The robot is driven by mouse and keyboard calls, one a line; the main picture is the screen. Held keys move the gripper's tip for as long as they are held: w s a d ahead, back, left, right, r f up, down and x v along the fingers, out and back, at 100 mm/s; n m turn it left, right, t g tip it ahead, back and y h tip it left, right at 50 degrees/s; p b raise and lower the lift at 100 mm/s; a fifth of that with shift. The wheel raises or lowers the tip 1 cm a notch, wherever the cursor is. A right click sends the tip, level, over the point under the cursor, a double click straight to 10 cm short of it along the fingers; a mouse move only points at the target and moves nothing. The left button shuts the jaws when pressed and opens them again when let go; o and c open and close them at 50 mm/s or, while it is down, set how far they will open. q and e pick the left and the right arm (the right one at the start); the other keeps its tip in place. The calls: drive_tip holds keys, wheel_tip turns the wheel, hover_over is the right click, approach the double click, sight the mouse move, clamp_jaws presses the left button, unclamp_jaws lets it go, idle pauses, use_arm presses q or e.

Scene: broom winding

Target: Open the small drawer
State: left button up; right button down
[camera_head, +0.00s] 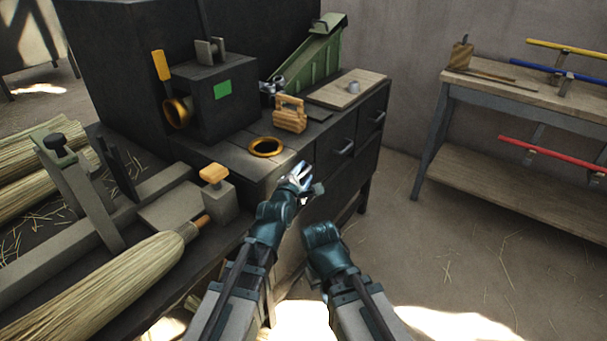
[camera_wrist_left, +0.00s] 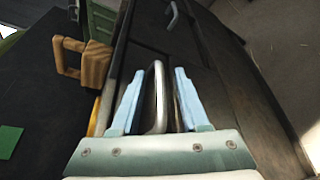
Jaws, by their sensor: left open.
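A dark workbench has a row of drawers along its front, with metal bar handles on the middle drawer (camera_head: 343,149) and the far drawer (camera_head: 379,117). My left gripper (camera_head: 300,178) is at the nearest drawer and covers much of that drawer's front in the head view. In the left wrist view the gripper (camera_wrist_left: 159,72) is open, with one light blue finger on each side of a metal handle (camera_wrist_left: 157,98). I cannot tell whether the fingers touch it. My right forearm (camera_head: 335,265) shows at the lower middle, but its gripper does not show.
On the bench top are a brass ring (camera_head: 265,147), a wooden-handled block (camera_head: 290,114), a dark box with a green patch (camera_head: 222,90) and a green ramp (camera_head: 318,58). A broom (camera_head: 120,275) lies at left. Open floor (camera_head: 460,260) lies right.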

use_arm(q)
drive_tip(key=shift+c, duration=0.2)
clamp_jaws()
idle(1.1)
